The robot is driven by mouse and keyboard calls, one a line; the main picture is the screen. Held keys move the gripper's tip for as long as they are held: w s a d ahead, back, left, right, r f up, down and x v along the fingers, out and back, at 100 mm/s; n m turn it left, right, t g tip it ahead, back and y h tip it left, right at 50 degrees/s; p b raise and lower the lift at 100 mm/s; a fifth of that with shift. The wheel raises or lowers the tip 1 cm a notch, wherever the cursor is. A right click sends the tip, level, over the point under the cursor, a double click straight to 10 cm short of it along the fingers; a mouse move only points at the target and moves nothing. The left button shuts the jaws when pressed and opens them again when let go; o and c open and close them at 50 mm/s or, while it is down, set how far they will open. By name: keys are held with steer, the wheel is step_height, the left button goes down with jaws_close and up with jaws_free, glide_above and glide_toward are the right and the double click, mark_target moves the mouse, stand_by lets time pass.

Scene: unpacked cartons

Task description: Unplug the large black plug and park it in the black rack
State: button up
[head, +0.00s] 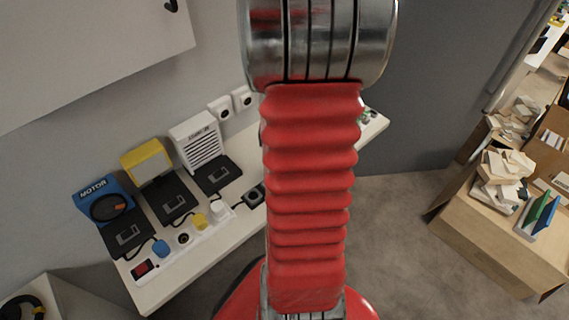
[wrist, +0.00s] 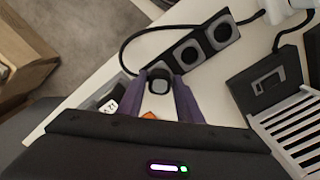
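In the wrist view my gripper (wrist: 160,85) has two purple fingers. A black rounded plug (wrist: 159,81) with a greyish end sits between the fingertips, and both fingers appear to touch it. The black rack (wrist: 204,43), with square grey round-holed places, lies right beside it towards the upper right. I cannot tell whether the plug touches the rack's near end. In the head view the rack (head: 255,196) shows in part beside my red arm, which hides my gripper and the plug. A white power strip (head: 172,262) holds blue, yellow and white plugs, with a dark round socket among them.
A blue motor (head: 104,202), a yellow lamp (head: 147,160) and a white slatted heater (head: 197,140) stand behind the strip. A black cable (wrist: 128,48) loops left of the rack. An orange item (wrist: 150,115) lies below the fingers. Cartons (head: 490,235) stand at right.

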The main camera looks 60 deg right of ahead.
steer(key=o, duration=0.3)
steer(key=shift+r, duration=0.1)
step_height(320, 180, up, 14)
steer(key=shift+f, duration=0.25)
stand_by(0.5)
stand_by(0.5)
steer(key=w+a+r+n+t, duration=0.1)
steer(key=a+n, duration=0.3)
steer(key=a, duration=0.6)
steer(key=w+a+r+n+t, duration=0.1)
steer(key=a+r+n+t, duration=0.1)
steer(key=a, duration=0.8)
steer(key=a+r+n+t, duration=0.2)
steer(key=a+r+n, duration=0.3)
steer(key=a, duration=0.5)
steer(key=shift+w+a+r+n+t, duration=0.25)
steer(key=shift+w+a+n+t, duration=0.05)
steer(key=shift+w+a, duration=0.1)
